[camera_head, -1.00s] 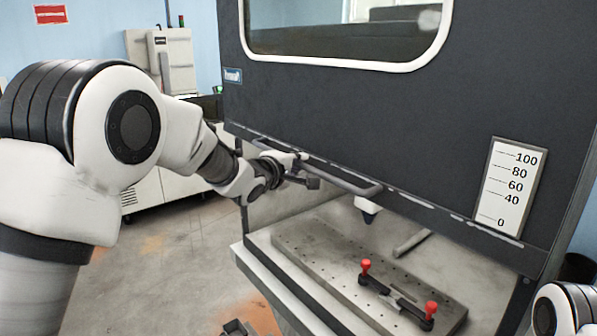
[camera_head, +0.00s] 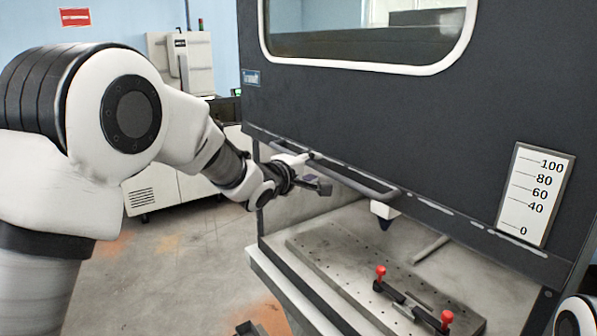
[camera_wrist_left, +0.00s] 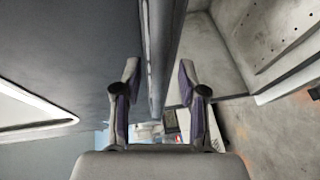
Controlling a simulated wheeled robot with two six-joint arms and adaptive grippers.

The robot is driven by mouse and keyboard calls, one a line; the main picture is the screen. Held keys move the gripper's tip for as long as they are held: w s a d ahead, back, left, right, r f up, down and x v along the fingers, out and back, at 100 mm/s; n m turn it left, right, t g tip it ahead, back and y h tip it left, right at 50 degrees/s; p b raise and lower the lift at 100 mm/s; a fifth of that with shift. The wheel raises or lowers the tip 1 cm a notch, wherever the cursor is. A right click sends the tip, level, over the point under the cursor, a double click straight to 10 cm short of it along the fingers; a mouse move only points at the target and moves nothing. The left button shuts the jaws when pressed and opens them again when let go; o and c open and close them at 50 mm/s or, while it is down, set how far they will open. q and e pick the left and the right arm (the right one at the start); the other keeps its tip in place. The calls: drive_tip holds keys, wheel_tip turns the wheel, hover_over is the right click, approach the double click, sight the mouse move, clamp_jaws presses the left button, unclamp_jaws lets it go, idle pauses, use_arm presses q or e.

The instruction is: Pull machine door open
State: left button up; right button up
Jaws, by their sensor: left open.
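The machine door (camera_head: 400,125) is a large dark panel with a window, and its lower edge hangs above the open work space. A dark bar handle (camera_head: 365,185) runs along that lower edge. My left gripper (camera_head: 318,185) is at the handle's left part, with its fingers open. In the left wrist view the handle bar (camera_wrist_left: 158,60) runs between the two finger lines of my left gripper (camera_wrist_left: 160,80), with a gap on both sides. Whether the bar lies fully between the fingertips in depth, I cannot tell. My right gripper is out of view.
Below the door is a perforated metal bed (camera_head: 340,265) with a red-knobbed fixture (camera_head: 410,305) on it. A pointed tool head (camera_head: 383,215) hangs above it. A scale plate (camera_head: 535,195) is on the door. Open floor (camera_head: 170,265) lies at left, with cabinets behind.

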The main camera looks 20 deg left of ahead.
use_arm(q)
drive_tip(key=v, duration=0.9)
drive_tip(key=shift+s, duration=0.4)
drive_tip(key=shift+r, duration=0.1)
